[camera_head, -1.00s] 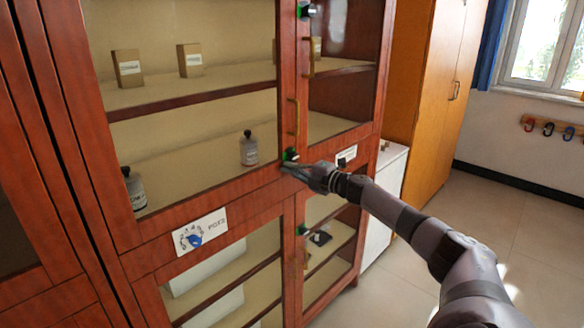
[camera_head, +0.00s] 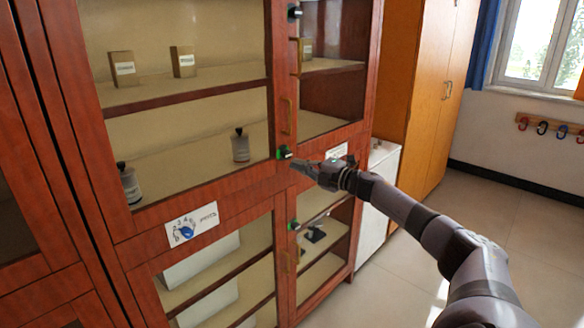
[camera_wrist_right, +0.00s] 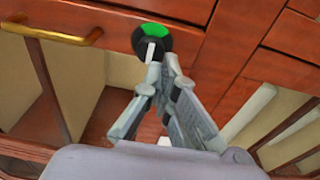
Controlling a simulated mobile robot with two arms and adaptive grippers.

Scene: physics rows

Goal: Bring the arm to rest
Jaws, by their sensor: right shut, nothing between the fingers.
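My right gripper (camera_head: 296,165) is shut and empty, in front of the wooden cabinet's middle rail. Its fingertips are just right of and below a round black and green knob (camera_head: 284,152). In the right wrist view my right gripper (camera_wrist_right: 160,72) has its fingers together, just below the black and green knob (camera_wrist_right: 152,38). I cannot tell whether they touch it. My right arm (camera_head: 410,215) reaches in from the lower right. My left gripper is not in view.
The tall red-brown cabinet (camera_head: 195,225) has closed glass doors with brass handles (camera_head: 286,115). Bottles (camera_head: 240,145) and small boxes (camera_head: 122,68) stand inside. A white unit (camera_head: 380,190) and an orange cupboard (camera_head: 420,90) stand to the right. The floor (camera_head: 500,210) at right is clear.

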